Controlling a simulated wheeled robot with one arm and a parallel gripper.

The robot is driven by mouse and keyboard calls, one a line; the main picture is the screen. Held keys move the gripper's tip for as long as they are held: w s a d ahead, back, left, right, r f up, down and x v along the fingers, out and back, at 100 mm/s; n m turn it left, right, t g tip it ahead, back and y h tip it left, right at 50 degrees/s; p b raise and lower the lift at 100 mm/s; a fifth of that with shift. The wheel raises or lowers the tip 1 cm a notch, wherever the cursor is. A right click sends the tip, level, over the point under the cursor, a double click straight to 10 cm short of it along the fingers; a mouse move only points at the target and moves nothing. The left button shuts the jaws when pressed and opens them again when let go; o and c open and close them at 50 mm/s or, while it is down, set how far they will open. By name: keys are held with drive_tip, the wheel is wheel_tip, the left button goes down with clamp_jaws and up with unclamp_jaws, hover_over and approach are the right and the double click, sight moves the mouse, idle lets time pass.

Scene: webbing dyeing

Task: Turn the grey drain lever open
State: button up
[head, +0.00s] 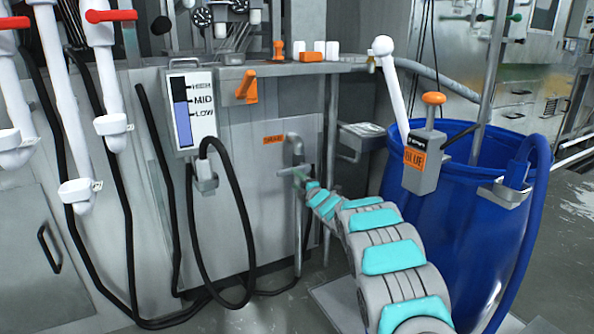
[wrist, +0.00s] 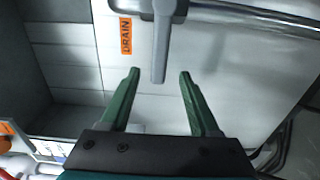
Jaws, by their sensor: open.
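The grey drain lever (wrist: 161,45) shows in the wrist view as a flat bar running down from its pivot at the top edge. Its free end appears between the tips of my gripper (wrist: 159,75). The two green fingers stand apart, one on each side, with visible gaps and no contact that I can see. An orange DRAIN label (wrist: 125,36) is just left of the lever. In the head view my gripper (head: 296,173) is small and partly hidden by my arm, in front of the grey drain fitting (head: 294,143). The label (head: 273,140) also shows there.
A level gauge (head: 191,110) and a looping black hose (head: 247,230) are left of the drain. A blue barrel (head: 460,235) with a grey dispenser box (head: 422,165) stands close on the right of my arm. A small shelf (head: 362,130) juts out near the drain.

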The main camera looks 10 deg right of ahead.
sight(288, 173)
drive_tip(key=shift+p+x, duration=1.05)
drive_tip(key=shift+x, duration=2.8)
drive_tip(key=shift+c, duration=0.3)
clamp_jaws()
